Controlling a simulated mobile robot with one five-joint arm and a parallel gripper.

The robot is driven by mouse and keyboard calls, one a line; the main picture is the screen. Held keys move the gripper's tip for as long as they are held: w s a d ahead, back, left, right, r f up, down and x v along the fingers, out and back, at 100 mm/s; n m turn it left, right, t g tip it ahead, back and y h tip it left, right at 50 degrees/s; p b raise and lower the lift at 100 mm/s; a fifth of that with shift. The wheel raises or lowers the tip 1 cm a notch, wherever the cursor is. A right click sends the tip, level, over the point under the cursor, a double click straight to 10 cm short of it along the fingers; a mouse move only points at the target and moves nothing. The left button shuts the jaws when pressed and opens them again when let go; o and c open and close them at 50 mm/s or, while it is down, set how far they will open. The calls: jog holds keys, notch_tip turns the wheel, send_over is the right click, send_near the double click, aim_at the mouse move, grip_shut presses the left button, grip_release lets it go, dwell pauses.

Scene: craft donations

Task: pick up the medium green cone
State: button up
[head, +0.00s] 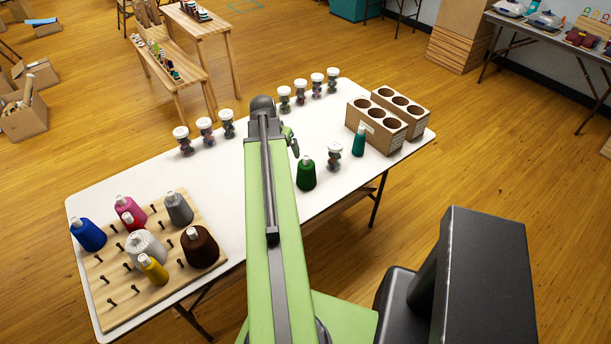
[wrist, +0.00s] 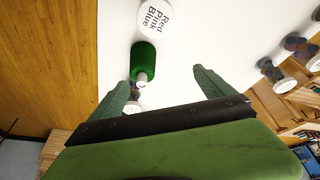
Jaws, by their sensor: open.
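A dark green cone (head: 306,174) with a pale tip stands on the white table, to the right of my arm in the head view. In the wrist view the green cone (wrist: 144,58) lies ahead of my fingertips, left of the middle of the gap. My gripper (wrist: 163,82) is open and empty, with its two green fingers spread. In the head view my gripper (head: 291,142) is partly hidden by my arm, and the cone appears nearer the front table edge. A smaller teal cone (head: 359,142) stands farther right.
A white-lidded jar (head: 335,156) stands just right of the green cone. Cardboard holders (head: 376,128) with round holes stand at the right end. More jars (head: 301,92) line the back edge. A pegboard (head: 124,290) with several coloured cones is at the left. White table between is clear.

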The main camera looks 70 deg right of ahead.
jog(key=m, duration=0.2)
send_near(305, 159)
jog(key=b+x, duration=1.1)
jog(key=shift+s+f+b, duration=0.15)
jog(key=shift+f+b, duration=0.15)
jog(key=shift+b, duration=0.05)
jog(key=shift+r, duration=0.1)
jog(key=b+x, duration=0.5)
jog(key=shift+d, duration=0.1)
jog(key=c, duration=1.6)
jog(key=shift+p, duration=0.3)
jog(key=shift+c, duration=0.2)
